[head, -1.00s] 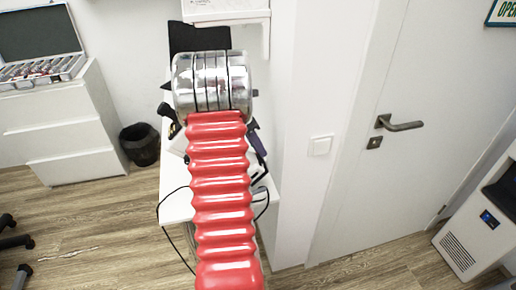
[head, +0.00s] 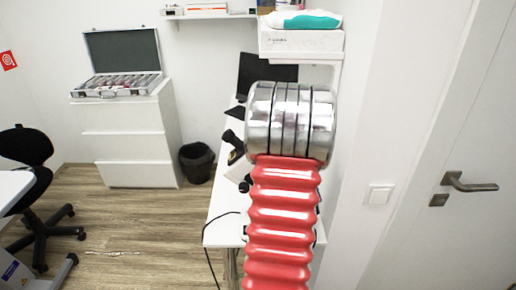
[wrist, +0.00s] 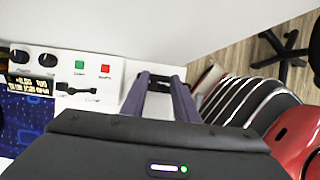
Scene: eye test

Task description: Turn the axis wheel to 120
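In the wrist view, my gripper (wrist: 160,82) points at a white surface. No wheel marked as the axis wheel can be made out. In the head view, my red ribbed arm and its chrome joint hide the gripper and part of the white desk (head: 222,232).
A black bin (head: 196,164) stands between the desk and a white drawer cabinet (head: 130,135) bearing an open case (head: 125,60). A black office chair (head: 35,165) is at the left. A door (head: 440,130) is at the right. The wooden floor between is largely clear.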

